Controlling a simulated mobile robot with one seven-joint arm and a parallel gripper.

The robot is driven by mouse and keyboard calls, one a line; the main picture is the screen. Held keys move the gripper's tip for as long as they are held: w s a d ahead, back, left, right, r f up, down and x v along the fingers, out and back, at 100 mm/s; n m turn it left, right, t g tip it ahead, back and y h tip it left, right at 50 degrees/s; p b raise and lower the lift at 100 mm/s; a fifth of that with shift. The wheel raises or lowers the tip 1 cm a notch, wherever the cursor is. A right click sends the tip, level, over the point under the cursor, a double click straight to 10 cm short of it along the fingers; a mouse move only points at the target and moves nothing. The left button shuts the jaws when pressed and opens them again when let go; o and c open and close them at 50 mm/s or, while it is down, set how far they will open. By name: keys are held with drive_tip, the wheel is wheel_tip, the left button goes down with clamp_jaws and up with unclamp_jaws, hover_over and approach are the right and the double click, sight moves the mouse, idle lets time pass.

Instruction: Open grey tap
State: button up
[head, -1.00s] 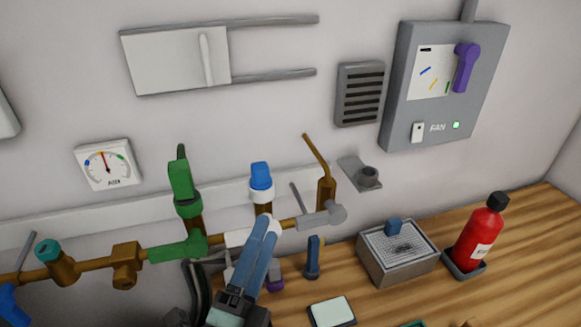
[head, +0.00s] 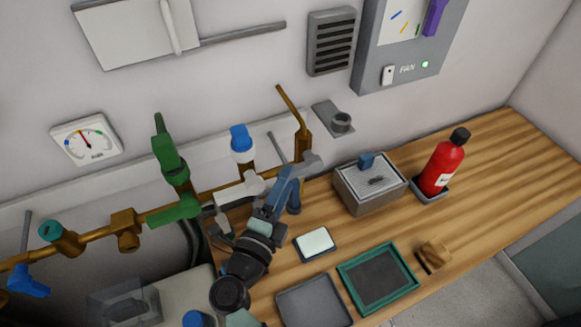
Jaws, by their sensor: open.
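The grey tap (head: 312,161) is at the right end of the brass pipe, below an upright brass spout. Its lever is partly hidden behind my gripper. My gripper (head: 291,173) reaches up from below with its blue fingers beside the left part of the grey tap. The fingers are open. I cannot tell whether they touch the lever or stand around it.
A white tap (head: 238,191) and a green tap (head: 174,210) sit to the left on the same pipe. A grey box with a mesh top (head: 368,190) and a red extinguisher (head: 442,165) stand to the right. Trays lie on the wooden bench in front.

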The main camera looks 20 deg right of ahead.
sight(296, 171)
drive_tip(key=shift+x, duration=1.8)
clamp_jaws()
